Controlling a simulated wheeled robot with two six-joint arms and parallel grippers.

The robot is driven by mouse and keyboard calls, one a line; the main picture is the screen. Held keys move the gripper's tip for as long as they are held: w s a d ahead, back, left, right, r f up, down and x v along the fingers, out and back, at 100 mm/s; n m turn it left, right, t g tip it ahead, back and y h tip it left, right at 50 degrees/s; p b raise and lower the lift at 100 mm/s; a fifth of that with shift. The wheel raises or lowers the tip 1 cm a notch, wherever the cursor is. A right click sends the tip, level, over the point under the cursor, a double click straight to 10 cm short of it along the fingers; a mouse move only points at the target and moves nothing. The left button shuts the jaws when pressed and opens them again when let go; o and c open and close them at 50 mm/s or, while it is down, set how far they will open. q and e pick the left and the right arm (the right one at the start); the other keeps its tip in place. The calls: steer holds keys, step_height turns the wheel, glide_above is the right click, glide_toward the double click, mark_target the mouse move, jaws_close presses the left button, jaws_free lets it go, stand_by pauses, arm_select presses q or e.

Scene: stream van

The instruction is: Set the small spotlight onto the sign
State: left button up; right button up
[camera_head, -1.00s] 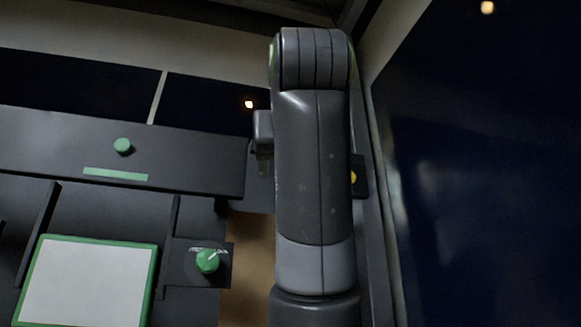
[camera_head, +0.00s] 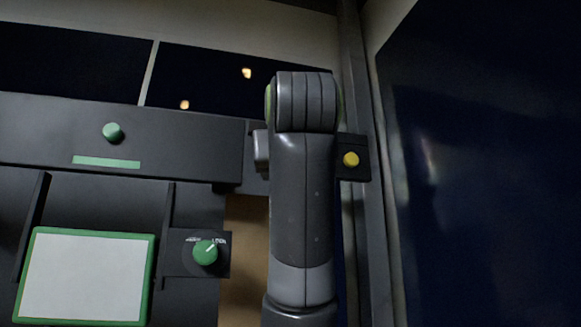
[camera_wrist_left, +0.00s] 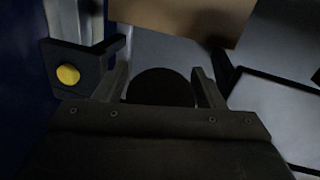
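I cannot make out the small spotlight or the sign for certain. My left arm rises through the middle of the head view and hides what lies behind it. A small grey part shows left of its upper end; the fingertips cannot be made out there. In the left wrist view, the fingers of my left gripper (camera_wrist_left: 160,76) stand apart. A black round thing (camera_wrist_left: 160,88) fills the gap between them, its lower edge hidden by the gripper body. I cannot tell whether it is held or lies beyond the fingers. My right gripper is not in view.
A yellow knob (camera_head: 351,159) on a dark box is right of the arm; it also shows in the left wrist view (camera_wrist_left: 68,74). A green knob (camera_head: 206,252) and a green-rimmed white panel (camera_head: 87,277) are left. A ledge carries another green knob (camera_head: 112,131).

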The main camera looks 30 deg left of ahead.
arm_select(q)
steer(key=c, duration=0.8)
steer(key=shift+o, duration=0.2)
steer(key=shift+a+f+b, duration=0.1)
steer(key=shift+f+b, duration=0.1)
steer(key=shift+b, duration=0.4)
steer(key=t+y+b, duration=0.1)
steer(key=t+b, duration=0.1)
steer(key=w+a+r+m+t+y+b, duration=0.1)
steer(key=t+b, duration=0.1)
steer(key=b, duration=0.1)
steer(key=m+t+y+b, duration=0.1)
steer(key=t+b, duration=0.1)
steer(key=t, duration=0.1)
steer(key=shift+w+a+r+y+b, duration=0.2)
steer(key=shift+w+a+y+b, duration=0.05)
steer(key=shift+a+y+b, duration=0.15)
steer(key=shift+r+m, duration=0.15)
steer(key=shift+m, duration=0.15)
steer(key=o, duration=1)
steer(key=shift+f, duration=0.2)
